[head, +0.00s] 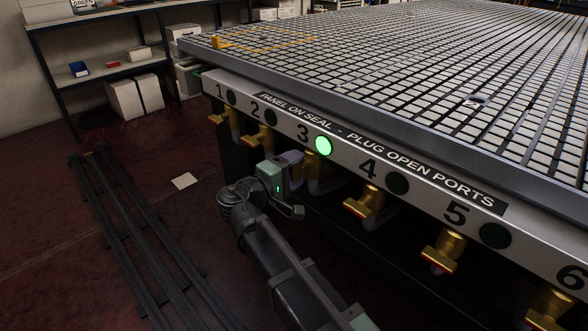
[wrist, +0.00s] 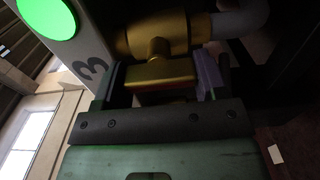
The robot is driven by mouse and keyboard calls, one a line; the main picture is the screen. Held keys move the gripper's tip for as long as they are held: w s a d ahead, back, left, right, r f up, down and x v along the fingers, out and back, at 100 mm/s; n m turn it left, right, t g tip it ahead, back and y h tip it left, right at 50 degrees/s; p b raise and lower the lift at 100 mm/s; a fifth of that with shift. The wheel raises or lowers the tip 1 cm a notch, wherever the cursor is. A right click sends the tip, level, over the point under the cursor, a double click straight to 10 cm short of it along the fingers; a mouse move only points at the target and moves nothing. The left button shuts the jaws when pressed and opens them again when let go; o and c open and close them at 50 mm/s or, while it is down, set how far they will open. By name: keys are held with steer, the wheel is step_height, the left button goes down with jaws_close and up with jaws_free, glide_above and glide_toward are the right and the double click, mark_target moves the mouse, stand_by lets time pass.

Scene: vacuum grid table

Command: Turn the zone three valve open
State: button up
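The zone three valve (wrist: 160,45) is brass-coloured with a flat bar handle (wrist: 158,73), which lies level across the wrist picture. In the head view my gripper (head: 294,182) is at the front of the panel below the number 3 and hides most of this valve. In the wrist view the fingers of my gripper (wrist: 165,82) stand on either side of the handle. I cannot tell whether they press on it or only surround it. The zone three lamp (head: 323,145) glows green; it also shows in the wrist view (wrist: 45,15).
The other lamps, such as the one by 4 (head: 397,183), are dark. Neighbouring brass valves stand at zone 2 (head: 261,138) and zone 4 (head: 366,204), close to my arm. The grid table (head: 390,60) overhangs the panel. A floor rail (head: 125,225) runs at left.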

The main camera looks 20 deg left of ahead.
steer(key=o, duration=0.5)
steer(key=shift+c, duration=0.2)
steer(key=v, duration=1.1)
